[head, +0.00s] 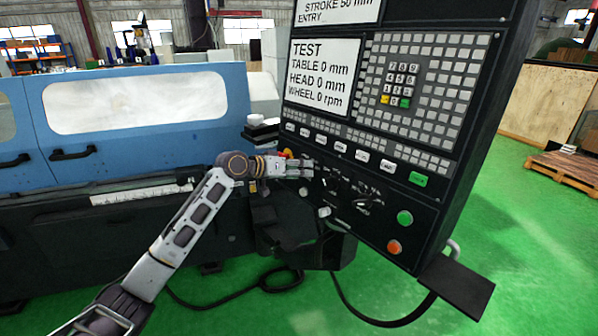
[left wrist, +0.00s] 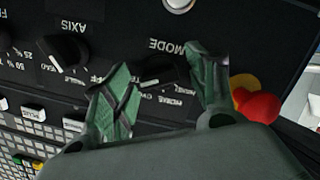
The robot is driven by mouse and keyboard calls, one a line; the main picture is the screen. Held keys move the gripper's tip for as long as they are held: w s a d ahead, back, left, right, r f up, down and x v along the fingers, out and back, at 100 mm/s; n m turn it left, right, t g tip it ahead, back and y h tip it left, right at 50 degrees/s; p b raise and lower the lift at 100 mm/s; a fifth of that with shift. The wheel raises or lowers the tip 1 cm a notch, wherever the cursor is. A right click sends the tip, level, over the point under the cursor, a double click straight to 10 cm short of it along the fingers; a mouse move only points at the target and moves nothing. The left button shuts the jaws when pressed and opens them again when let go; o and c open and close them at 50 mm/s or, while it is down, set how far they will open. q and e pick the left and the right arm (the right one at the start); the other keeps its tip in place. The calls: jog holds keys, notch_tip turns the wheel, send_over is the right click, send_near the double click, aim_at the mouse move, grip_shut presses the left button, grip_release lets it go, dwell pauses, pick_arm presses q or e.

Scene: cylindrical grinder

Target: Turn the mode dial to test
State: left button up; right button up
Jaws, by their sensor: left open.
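The mode dial (left wrist: 160,72) is a dark knob under the upside-down word MODE in the left wrist view. My left gripper (left wrist: 165,82) is open, with one green-padded finger on each side of the dial. I cannot tell if the fingers touch it. The panel's screen (head: 322,75) reads TEST, with table, head and wheel at 0. My right gripper is not in view.
A red emergency button (left wrist: 260,107) on a yellow base is close beside one finger. The axis dial (left wrist: 66,50) is on the other side. A row of white buttons (head: 340,146) runs above; green (head: 404,217) and orange (head: 394,247) buttons are lower right.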

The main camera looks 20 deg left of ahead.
pick_arm(q)
jog(key=v, duration=1.1)
jog(key=shift+s+a, duration=0.25)
jog(key=shift+r, duration=0.25)
